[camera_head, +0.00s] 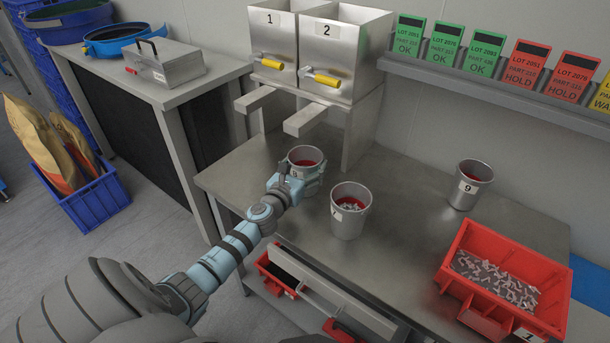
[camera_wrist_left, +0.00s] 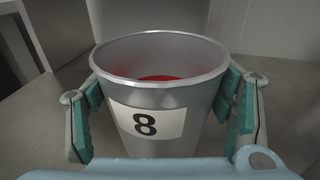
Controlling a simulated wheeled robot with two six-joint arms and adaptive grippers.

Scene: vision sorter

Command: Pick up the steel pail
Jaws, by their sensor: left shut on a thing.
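Three steel pails stand on the steel table. The pail marked 8 (camera_head: 305,155) is at the left, under the dispensers, with a red inside. My left gripper (camera_head: 297,180) is shut on pail 8, its teal-padded fingers on both sides of the wall. In the left wrist view pail 8 (camera_wrist_left: 165,100) is upright between the fingers (camera_wrist_left: 166,115), its label facing me. I cannot tell whether its base touches the table. The pail marked 7 (camera_head: 348,222) holds small pale parts. The pail marked 9 (camera_head: 466,190) stands farther right and looks red inside. My right gripper is not in view.
Two dispensers marked 1 (camera_head: 270,45) and 2 (camera_head: 330,58), with yellow handles, stand behind pail 8. A red bin (camera_head: 470,240) of small parts is at the table's right. Bare tabletop (camera_head: 410,215) lies between pails 7 and 9.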

